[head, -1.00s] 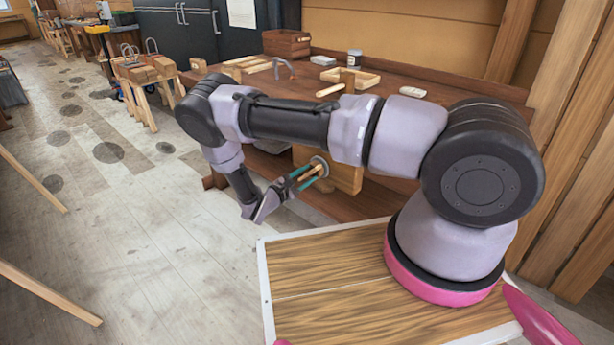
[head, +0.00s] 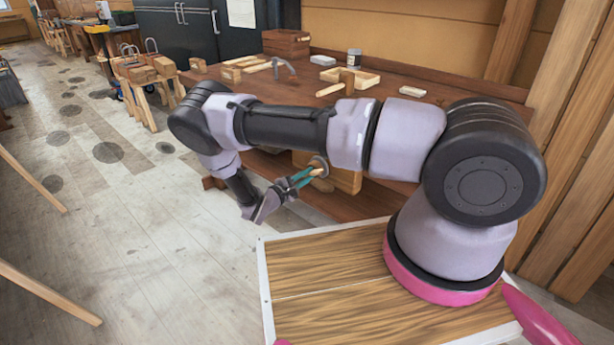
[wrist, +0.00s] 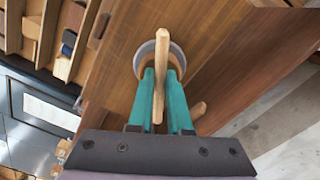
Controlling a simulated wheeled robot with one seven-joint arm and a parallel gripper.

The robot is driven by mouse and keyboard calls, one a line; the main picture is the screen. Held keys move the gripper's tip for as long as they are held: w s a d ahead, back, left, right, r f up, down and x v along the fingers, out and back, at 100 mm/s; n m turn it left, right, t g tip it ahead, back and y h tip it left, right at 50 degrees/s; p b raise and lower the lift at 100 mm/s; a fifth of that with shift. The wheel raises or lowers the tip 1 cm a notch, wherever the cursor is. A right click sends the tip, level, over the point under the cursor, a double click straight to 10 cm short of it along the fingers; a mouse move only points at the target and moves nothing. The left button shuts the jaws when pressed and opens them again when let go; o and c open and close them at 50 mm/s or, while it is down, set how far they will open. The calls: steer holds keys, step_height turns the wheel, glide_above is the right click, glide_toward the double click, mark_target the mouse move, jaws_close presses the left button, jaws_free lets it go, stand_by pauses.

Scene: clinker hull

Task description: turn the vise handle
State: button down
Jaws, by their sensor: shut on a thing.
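The vise handle (wrist: 161,50) is a pale wooden bar. In the wrist view it runs up between the two teal fingers of my gripper (wrist: 161,78), in front of a round grey metal hub (wrist: 144,56). My gripper is shut on the handle; it also shows in the head view (head: 305,178), at the front of the bench. The wooden vise jaw (head: 345,178) is behind it. In the head view my fingers cover much of the handle, and my arm hides part of the vise.
The workbench top (head: 440,118) carries a wooden box (head: 286,42), a jar (head: 354,57), a white block (head: 412,91) and several wooden pieces. A second wooden peg (wrist: 198,110) shows beside my fingers in the wrist view.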

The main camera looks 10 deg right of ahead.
steer(key=m, duration=0.4)
steer(key=shift+s+f, duration=0.15)
steer(key=shift+f, duration=0.1)
steer(key=shift+a+f, duration=0.1)
stand_by(1.0)
steer(key=c, duration=0.9)
jaws_free()
steer(key=shift+o, duration=0.2)
steer(key=v, duration=1)
steer(key=shift+s+a, duration=0.25)
steer(key=shift+a, duration=0.05)
steer(key=shift+c, duration=0.3)
